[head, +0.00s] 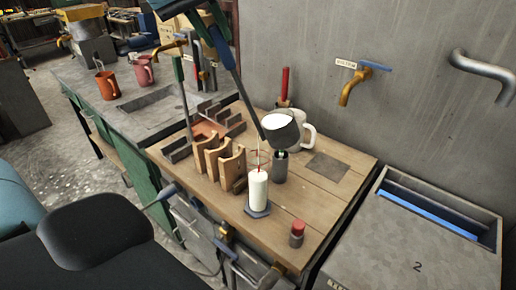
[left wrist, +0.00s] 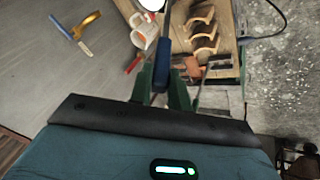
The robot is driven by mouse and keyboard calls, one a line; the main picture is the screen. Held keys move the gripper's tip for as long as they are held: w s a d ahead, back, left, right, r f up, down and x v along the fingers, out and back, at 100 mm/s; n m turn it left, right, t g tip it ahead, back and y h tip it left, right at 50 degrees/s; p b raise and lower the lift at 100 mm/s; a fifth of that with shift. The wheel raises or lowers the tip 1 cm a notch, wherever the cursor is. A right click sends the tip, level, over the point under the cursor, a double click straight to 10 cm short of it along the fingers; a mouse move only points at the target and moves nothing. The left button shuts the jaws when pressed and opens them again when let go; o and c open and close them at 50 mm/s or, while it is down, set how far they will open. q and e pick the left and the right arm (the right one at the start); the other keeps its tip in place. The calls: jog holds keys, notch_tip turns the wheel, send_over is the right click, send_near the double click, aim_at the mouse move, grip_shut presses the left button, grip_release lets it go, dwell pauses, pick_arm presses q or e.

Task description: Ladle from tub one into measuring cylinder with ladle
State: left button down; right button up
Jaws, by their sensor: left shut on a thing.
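My left gripper (left wrist: 162,92) is shut on the blue handle of the ladle (left wrist: 162,72); it shows at the top of the head view (head: 208,28). The ladle's dark shaft slopes down to its bowl (head: 280,130), which has white stuff in it. The bowl is in the air above the bench, by a dark grey upright cylinder (head: 280,168). The measuring cylinder (head: 258,190) seems to be the upright one with a white column, a red mark above and a grey foot, nearer the front. Tub one is not recognisable in view. My right gripper is not in view.
A white mug (head: 307,136) stands behind the bowl. Wooden holders (head: 218,160) stand left of the cylinders, and a small red-capped jar (head: 297,233) is near the front edge. Wall taps (head: 352,88) are behind.

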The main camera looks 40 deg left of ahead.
pick_arm(q)
jog(key=shift+s+a, duration=0.2)
jog(key=shift+s, duration=0.15)
jog(key=shift+s+a+f+t+h, duration=0.35)
jog(key=shift+s+a+t+h, duration=0.05)
jog(key=shift+a+t, duration=0.1)
dwell(1.6)
jog(key=shift+s+a+f, duration=0.2)
jog(key=shift+s+a+f+h, duration=0.15)
jog(key=shift+a+h, duration=0.05)
jog(key=shift+h, duration=0.1)
dwell(0.7)
jog(key=shift+s+a+f+t, duration=0.15)
jog(key=shift+a+f+t, duration=0.05)
jog(key=shift+t, duration=0.1)
jog(key=shift+s+a+f, duration=0.1)
jog(key=shift+s, duration=0.05)
dwell(0.7)
jog(key=shift+s+a+f+n+h, duration=0.15)
jog(key=shift+a+f+n+h, duration=0.05)
jog(key=shift+n+h, duration=0.1)
jog(key=shift+s+a+f+t, duration=0.1)
jog(key=shift+f+t, duration=0.05)
jog(key=shift+t, duration=0.15)
dwell(0.9)
